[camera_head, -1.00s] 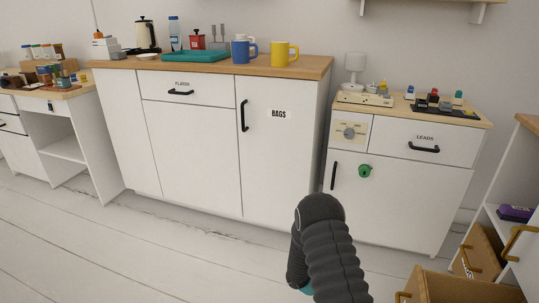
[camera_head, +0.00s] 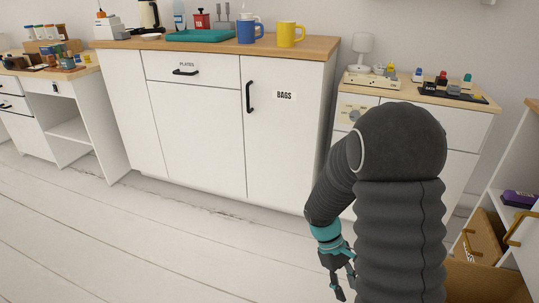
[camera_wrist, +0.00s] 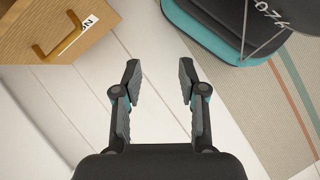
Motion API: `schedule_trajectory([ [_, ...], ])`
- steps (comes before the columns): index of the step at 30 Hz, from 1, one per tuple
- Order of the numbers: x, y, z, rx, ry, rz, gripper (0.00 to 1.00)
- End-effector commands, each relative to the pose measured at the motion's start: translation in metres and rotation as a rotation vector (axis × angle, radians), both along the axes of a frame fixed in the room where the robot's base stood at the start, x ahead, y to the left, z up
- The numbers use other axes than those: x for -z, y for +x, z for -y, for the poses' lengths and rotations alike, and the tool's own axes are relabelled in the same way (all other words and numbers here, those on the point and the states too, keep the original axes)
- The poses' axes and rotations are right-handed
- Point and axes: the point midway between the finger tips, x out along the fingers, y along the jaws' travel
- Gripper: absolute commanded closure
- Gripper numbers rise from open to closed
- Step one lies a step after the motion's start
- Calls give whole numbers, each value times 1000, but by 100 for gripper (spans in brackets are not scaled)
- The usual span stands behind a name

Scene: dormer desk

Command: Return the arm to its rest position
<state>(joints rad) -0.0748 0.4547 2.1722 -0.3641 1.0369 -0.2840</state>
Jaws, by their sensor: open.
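My gripper (camera_head: 342,270) hangs at the end of my dark ribbed arm, low in front of the white cabinets in the head view. In the wrist view my gripper (camera_wrist: 157,85) has its two fingers spread apart with nothing between them. The pale plank floor shows below and between the fingers. My raised arm hides part of the right-hand cabinet in the head view.
A wooden drawer front (camera_wrist: 60,25) with a brass handle is at upper left in the wrist view. My own dark and teal base shows at upper right, beside a striped rug (camera_wrist: 270,105). The white cabinet (camera_head: 200,130) bears mugs and a teal tray. Open floor (camera_head: 130,245) lies left.

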Motion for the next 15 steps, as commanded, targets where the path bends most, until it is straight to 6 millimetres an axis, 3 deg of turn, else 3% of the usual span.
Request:
schedule_trajectory([
  [3, -31, -6, -9, 117, 17, 121, 59],
  [15, -116, -35, -34, 429, 120, 453, 59],
])
